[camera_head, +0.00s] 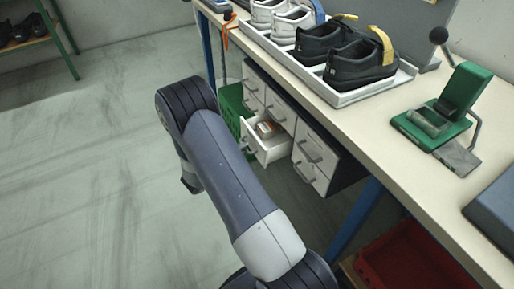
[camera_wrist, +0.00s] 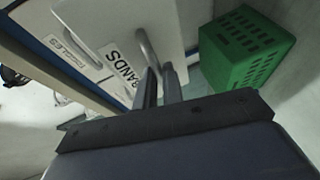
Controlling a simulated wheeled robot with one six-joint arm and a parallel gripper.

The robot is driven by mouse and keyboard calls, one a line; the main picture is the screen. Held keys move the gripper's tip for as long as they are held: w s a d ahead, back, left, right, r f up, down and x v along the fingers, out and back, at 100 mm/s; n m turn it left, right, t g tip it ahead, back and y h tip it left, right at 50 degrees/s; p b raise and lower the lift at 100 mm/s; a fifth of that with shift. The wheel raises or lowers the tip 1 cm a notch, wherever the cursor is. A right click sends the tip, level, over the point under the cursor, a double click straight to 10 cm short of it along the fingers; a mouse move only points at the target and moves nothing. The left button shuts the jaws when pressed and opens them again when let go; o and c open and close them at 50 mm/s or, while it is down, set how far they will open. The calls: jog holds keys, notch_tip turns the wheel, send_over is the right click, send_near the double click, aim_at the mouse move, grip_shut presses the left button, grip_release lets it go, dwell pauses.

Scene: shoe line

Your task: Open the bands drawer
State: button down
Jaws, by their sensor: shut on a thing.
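The bands drawer (camera_wrist: 178,30) has a white front with a black "BANDS" label and a grey bar handle (camera_wrist: 143,42). My gripper (camera_wrist: 160,78) has its two dark fingers closed around the end of that handle. In the head view the bands drawer (camera_head: 272,151) stands pulled out from the lower left of the cabinet under the bench, with small orange and white items inside. My gripper is mostly hidden behind my forearm there, at the drawer's front.
Other white drawers (camera_head: 309,150) of the cabinet are shut. A green crate (camera_wrist: 245,45) stands beside the drawer. The bench (camera_head: 345,115) above carries a white shoe tray (camera_head: 345,99) and a green fixture (camera_head: 440,118). A red bin (camera_head: 405,262) sits under the bench.

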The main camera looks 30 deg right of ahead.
jog(key=a+b, duration=0.2)
jog(key=a, duration=0.6)
jog(key=shift+w, duration=0.2)
jog(key=c, duration=1.5)
grip_release()
jog(key=v, duration=1)
jog(key=shift+s+a+r, duration=0.1)
jog(key=shift+a, duration=0.3)
jog(key=x, duration=1.1)
jog(key=shift+d, duration=0.3)
